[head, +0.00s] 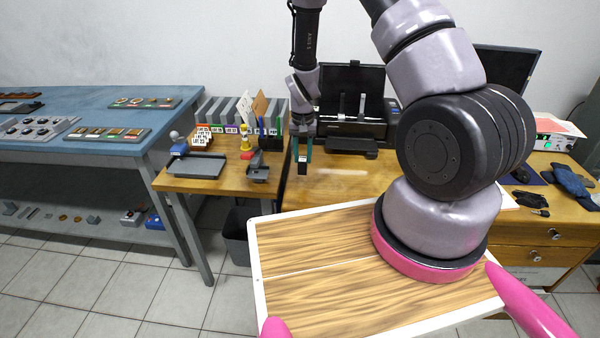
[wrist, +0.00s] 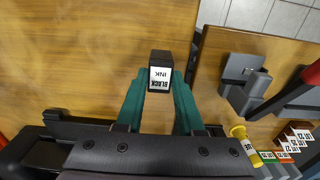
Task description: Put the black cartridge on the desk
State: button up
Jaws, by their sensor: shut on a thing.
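The black cartridge (wrist: 161,58) has a white label reading "BLACK INK". My gripper (wrist: 160,86) is shut on it, with one teal finger on each side. In the head view my gripper (head: 303,150) points down over the left part of the wooden desk (head: 335,188), and the dark cartridge (head: 302,168) shows small between the fingertips. In the wrist view the bare desk top (wrist: 80,60) lies below and to the left of the cartridge. I cannot tell whether the cartridge's lower end touches the desk.
A black printer (head: 352,125) stands on the desk behind my gripper. A lower side table to the left holds a grey tray (head: 195,168), a stapler-like grey device (head: 258,170) and a yellow bottle (wrist: 238,133). A dark bin (head: 238,238) stands on the floor. The desk's front left is clear.

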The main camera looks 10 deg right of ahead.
aim_at(303, 167)
jog(key=shift+f, duration=2.5)
jog(key=shift+f, duration=0.1)
jog(key=o, duration=1)
jog(key=shift+o, duration=0.2)
notch_tip(303, 167, up, 12)
jog(key=shift+d+r, duration=0.1)
jog(key=shift+r, duration=0.1)
